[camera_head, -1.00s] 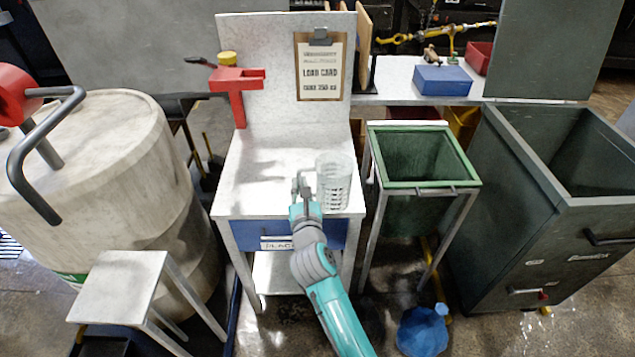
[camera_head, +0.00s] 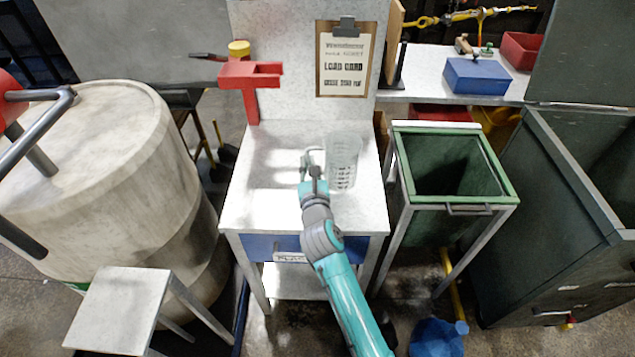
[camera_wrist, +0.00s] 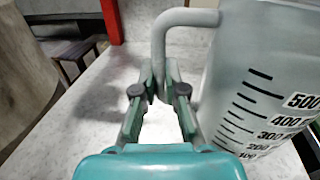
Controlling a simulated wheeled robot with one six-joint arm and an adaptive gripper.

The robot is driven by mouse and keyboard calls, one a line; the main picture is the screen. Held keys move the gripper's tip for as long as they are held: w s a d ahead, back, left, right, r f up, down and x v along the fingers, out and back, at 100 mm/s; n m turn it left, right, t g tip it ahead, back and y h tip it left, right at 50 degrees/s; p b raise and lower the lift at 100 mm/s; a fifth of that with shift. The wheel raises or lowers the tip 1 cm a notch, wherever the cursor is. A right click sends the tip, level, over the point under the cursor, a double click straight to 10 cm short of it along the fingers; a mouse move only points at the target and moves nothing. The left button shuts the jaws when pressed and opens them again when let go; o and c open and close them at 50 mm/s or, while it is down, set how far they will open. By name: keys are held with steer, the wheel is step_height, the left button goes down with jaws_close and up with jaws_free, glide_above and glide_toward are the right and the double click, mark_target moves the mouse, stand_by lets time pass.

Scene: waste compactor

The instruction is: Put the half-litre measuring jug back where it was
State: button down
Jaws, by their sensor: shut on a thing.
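The measuring jug (camera_head: 344,165) is clear, with dark scale marks up to 500. It stands upright over the right part of the white worktop (camera_head: 262,205); I cannot tell whether its base touches the surface. My gripper (camera_head: 311,178) is shut on the jug's handle, left of its body. In the wrist view, the fingers (camera_wrist: 160,90) close around the lower part of the grey handle (camera_wrist: 160,45), and the jug body (camera_wrist: 262,85) fills the right side. The jug's base is hidden in the wrist view.
A red bracket (camera_head: 250,85) with a yellow-topped item stands at the worktop's back left. A clipboard load card (camera_head: 345,60) hangs on the back panel. A green-rimmed bin (camera_head: 455,210) stands to the right, a large pale drum (camera_head: 110,170) to the left. The worktop's left part is clear.

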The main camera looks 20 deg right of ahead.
steer(key=shift+f, duration=3.3)
steer(key=c, duration=1.2)
jaws_free()
steer(key=shift+f, duration=0.1)
steer(key=shift+c, duration=0.2)
steer(key=shift+s, duration=0.15)
steer(key=s, duration=0.3)
steer(key=s+a, duration=0.1)
steer(key=s, duration=0.6)
steer(key=shift+s+a, duration=0.25)
steer(key=shift+a, duration=0.05)
steer(key=shift+s+r, duration=0.2)
steer(key=shift+s, duration=0.4)
